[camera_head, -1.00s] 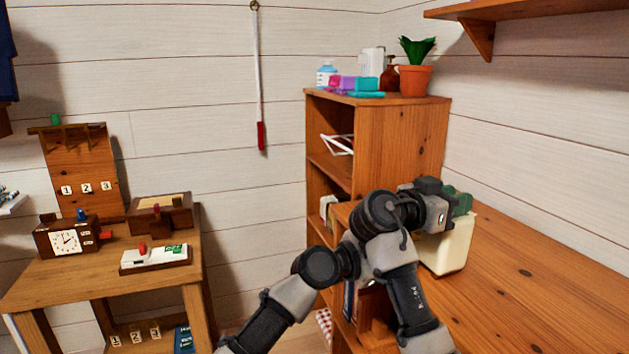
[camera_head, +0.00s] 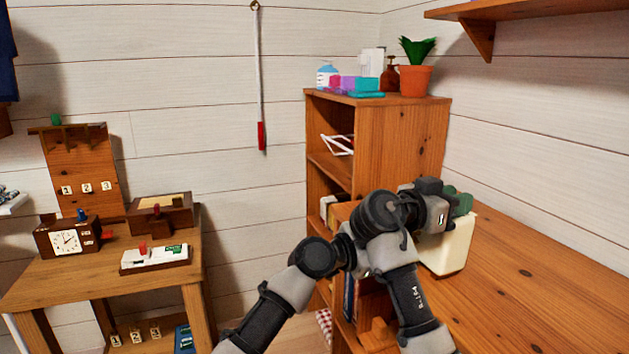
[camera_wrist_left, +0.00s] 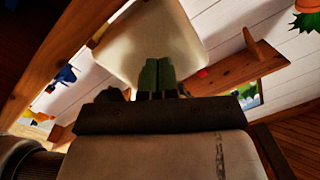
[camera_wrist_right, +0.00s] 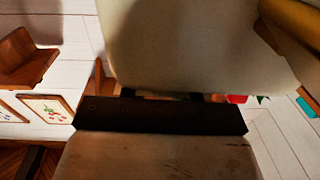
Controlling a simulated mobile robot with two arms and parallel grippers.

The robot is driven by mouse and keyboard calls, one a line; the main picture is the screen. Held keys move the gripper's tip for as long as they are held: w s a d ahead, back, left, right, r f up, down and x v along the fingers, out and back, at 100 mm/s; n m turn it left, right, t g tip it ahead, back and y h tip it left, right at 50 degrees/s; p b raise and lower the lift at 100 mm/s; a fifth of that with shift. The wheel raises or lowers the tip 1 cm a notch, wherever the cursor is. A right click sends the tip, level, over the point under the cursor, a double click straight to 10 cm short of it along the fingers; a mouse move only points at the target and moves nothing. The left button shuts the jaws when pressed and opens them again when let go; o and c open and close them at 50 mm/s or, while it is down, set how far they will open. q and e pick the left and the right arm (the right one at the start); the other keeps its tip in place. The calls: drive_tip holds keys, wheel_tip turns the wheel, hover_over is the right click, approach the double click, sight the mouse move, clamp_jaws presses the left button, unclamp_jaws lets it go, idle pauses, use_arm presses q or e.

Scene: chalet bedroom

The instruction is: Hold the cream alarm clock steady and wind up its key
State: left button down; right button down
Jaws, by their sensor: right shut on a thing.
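The cream alarm clock (camera_head: 455,245) stands on the wooden desk top at the right, partly hidden by my arm. It fills the upper middle of the right wrist view (camera_wrist_right: 195,45) and shows at the top of the left wrist view (camera_wrist_left: 150,45). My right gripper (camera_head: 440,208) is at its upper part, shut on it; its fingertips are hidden. A dark green part (camera_head: 463,202) shows beside that gripper. My left gripper (camera_wrist_left: 156,88) is close to the clock, with two narrow green pieces at its fingers. I cannot tell whether it grips anything. The winding key is not clearly visible.
The wooden desk (camera_head: 545,275) is clear right of the clock. A bookcase (camera_head: 400,145) stands behind, with a potted plant (camera_head: 415,80) and bottles on top. A small table (camera_head: 60,285) at the left bears a brown clock (camera_head: 67,240) and boxes.

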use_arm(q)
drive_tip(key=v, duration=0.6)
drive_tip(key=shift+w+f, duration=0.2)
drive_tip(key=shift+a, duration=0.1)
drive_tip(key=shift+w+d+f, duration=0.1)
drive_tip(key=shift+d+f, duration=0.15)
drive_tip(key=shift+d, duration=0.8)
drive_tip(key=shift+w+d+f, duration=0.1)
drive_tip(key=shift+d+f, duration=0.15)
drive_tip(key=shift+d, duration=0.8)
drive_tip(key=shift+w+d+f, duration=0.1)
drive_tip(key=shift+d+f, duration=0.15)
drive_tip(key=shift+d, duration=0.75)
drive_tip(key=shift+s+r, duration=0.1)
drive_tip(key=shift+r, duration=0.55)
